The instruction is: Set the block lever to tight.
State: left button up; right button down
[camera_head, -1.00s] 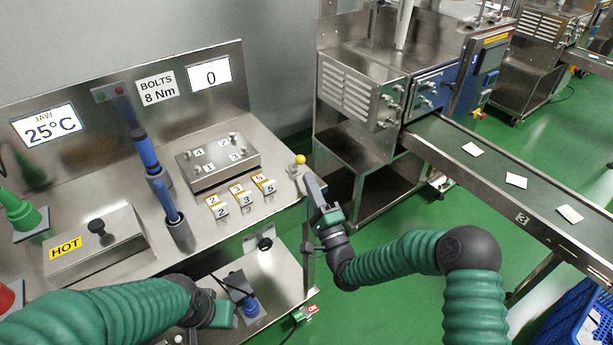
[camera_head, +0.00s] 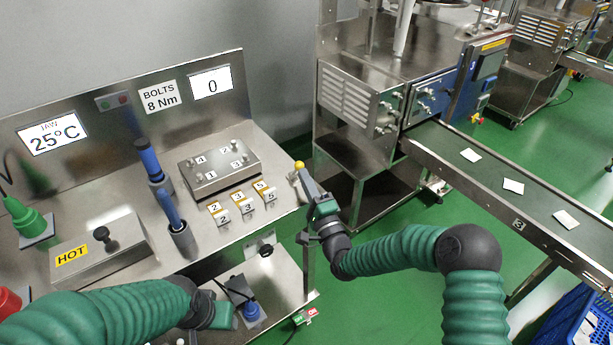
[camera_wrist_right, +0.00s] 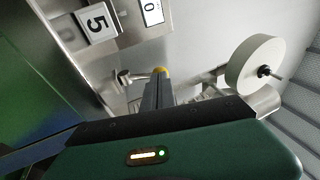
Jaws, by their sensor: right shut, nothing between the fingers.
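A small lever with a yellow knob (camera_head: 299,165) stands at the right end of the steel bench; I take it as the block lever. Its tight mark cannot be read. My right gripper (camera_head: 304,173) is shut and empty, its fingertips right at the knob. In the right wrist view the yellow knob (camera_wrist_right: 160,71) shows just beyond the shut fingers (camera_wrist_right: 157,82), which hide most of the lever. Contact cannot be told. The steel block (camera_head: 220,170) with numbered bolts lies left of the lever. My left gripper (camera_head: 222,315) is low at the bench front, fingers unclear.
Numbered tags (camera_head: 243,206) sit between block and bench edge. Blue tools (camera_head: 167,208) stand in holders, left of the block. A HOT box (camera_head: 105,250) and green tool (camera_head: 28,218) lie further left. A conveyor (camera_head: 500,180) runs at right; green floor lies between.

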jog(key=w+a+r+n+g+h+p, duration=0.1)
jog(key=w+a+r+g+h+p, duration=0.3)
jog(key=g+p, duration=0.5)
jog(key=w+a+p, duration=0.1)
jog(key=w+p, duration=0.1)
jog(key=p, duration=0.6)
jog(key=shift+w+r+n+p, duration=0.15)
jog(key=shift+w+n+p, duration=0.2)
jog(key=shift+w+n, duration=0.05)
jog(key=shift+r, duration=0.1)
